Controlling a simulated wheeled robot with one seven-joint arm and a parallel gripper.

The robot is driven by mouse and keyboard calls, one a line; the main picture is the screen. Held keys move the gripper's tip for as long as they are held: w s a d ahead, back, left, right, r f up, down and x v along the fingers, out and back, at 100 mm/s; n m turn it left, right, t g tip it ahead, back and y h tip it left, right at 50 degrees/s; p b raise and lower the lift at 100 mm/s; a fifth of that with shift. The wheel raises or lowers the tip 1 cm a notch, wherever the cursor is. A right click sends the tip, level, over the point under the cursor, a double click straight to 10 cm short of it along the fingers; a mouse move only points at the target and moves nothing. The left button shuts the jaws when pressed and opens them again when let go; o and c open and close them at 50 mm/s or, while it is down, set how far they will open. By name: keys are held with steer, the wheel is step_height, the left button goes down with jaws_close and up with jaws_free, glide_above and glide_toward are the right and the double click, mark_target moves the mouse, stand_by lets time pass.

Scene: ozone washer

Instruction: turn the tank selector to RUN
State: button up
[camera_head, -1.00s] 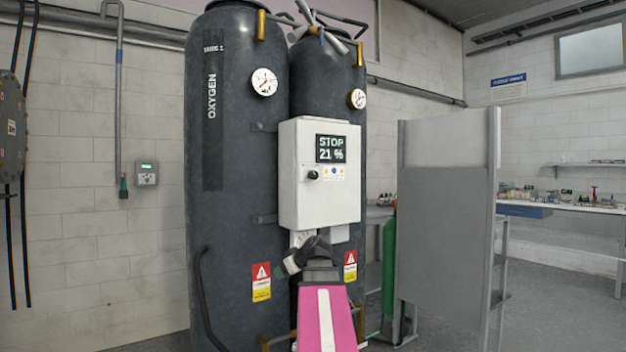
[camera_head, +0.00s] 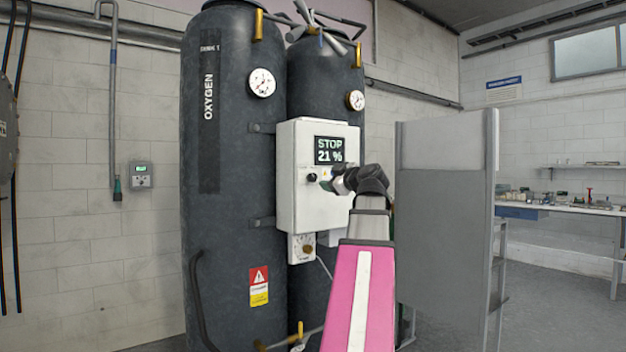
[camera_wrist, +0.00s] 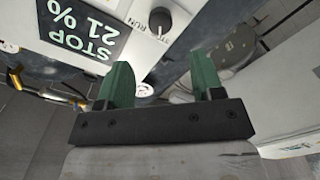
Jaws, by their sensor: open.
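The tank selector (camera_head: 312,177) is a small black knob on the front of the white control box (camera_head: 289,205), below a screen (camera_head: 329,150) reading STOP 21 %. The wrist view shows the knob (camera_wrist: 159,19) at the top, with a RUN label and another label, partly legible, beside it.
Two dark tanks (camera_head: 232,225) stand behind the box, with pressure gauges (camera_head: 261,82). A dial (camera_head: 302,249) hangs below the box. A grey upright panel (camera_head: 440,200) stands close on the right of my arm. Open floor (camera_head: 560,285) shows further right.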

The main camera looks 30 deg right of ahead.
mark_target(314, 178)
steer(key=w, duration=1)
steer(key=shift+a, duration=0.35)
steer(key=c, duration=0.9)
